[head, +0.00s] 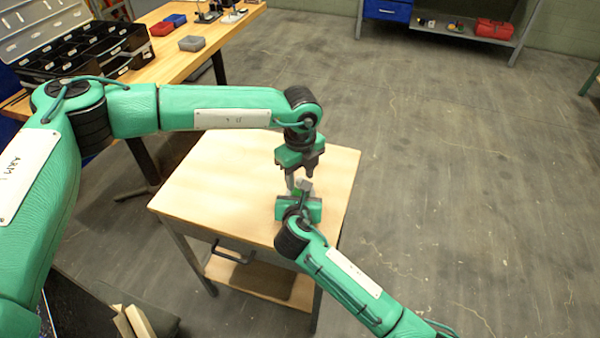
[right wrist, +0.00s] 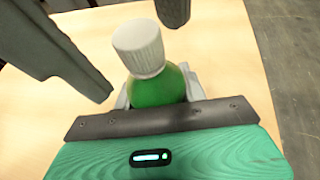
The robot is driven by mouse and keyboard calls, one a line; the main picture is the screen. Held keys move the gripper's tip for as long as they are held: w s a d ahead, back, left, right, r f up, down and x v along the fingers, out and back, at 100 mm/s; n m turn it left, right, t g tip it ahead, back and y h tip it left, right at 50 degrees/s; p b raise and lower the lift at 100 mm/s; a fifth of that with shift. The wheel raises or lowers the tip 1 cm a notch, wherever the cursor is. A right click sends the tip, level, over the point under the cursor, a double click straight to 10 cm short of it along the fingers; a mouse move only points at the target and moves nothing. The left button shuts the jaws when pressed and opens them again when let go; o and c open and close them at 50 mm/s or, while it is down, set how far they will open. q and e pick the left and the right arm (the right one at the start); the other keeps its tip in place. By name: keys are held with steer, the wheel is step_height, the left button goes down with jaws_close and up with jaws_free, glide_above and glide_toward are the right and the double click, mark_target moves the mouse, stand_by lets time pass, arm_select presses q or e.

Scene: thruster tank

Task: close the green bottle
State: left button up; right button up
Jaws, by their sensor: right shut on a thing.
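The green bottle (right wrist: 158,88) stands in the middle of the right wrist view, with a white ribbed cap (right wrist: 138,47) on its top. I cannot tell how tightly the cap sits. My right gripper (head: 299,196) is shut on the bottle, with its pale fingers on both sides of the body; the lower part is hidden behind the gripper. My left gripper (head: 299,178) is above the bottle, pointing down. Its two dark fingers also show in the right wrist view, apart, one on each side of the cap and not touching it.
The small wooden table (head: 215,190) is under both grippers, and its top is otherwise largely clear.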

arm_select(q)
step_height(320, 180, up, 12)
stand_by(0.7)
arm_select(e)
steer(key=o, duration=1.5)
steer(key=shift+c, duration=0.2)
steer(key=shift+s, duration=0.1)
steer(key=p+v, duration=0.1)
steer(key=v, duration=1.2)
steer(key=shift+s+r, duration=0.15)
steer(key=shift+s, duration=0.15)
arm_select(q)
steer(key=shift+r, duration=0.7)
